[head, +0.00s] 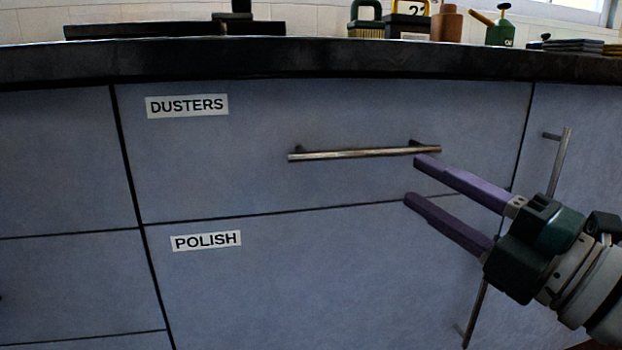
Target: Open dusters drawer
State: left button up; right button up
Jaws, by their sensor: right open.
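The dusters drawer (230,165) is the upper drawer in the middle of the cabinet front, blue-grey, with a white label reading DUSTERS. Its front looks flush with the cabinet, so it is shut. Its metal bar handle (350,154) runs across the right half of the drawer front. My right gripper (410,180) has purple fingers, spread apart with nothing between them. Its upper fingertip shows just below the right end of the handle; I cannot tell whether they touch. My left gripper is not in view.
The polish drawer (300,280) lies directly below. A door with a vertical handle (558,163) is at the right. The dark countertop (300,62) overhangs above, bearing a brown bottle (446,24), a green sprayer (499,30) and other items.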

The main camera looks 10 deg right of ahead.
aim_at(373, 155)
jog(key=b+x, duration=0.2)
jog(key=x, duration=0.7)
jog(key=shift+w+a, duration=0.1)
jog(key=shift+w, duration=0.1)
grip_shut()
dwell(1.2)
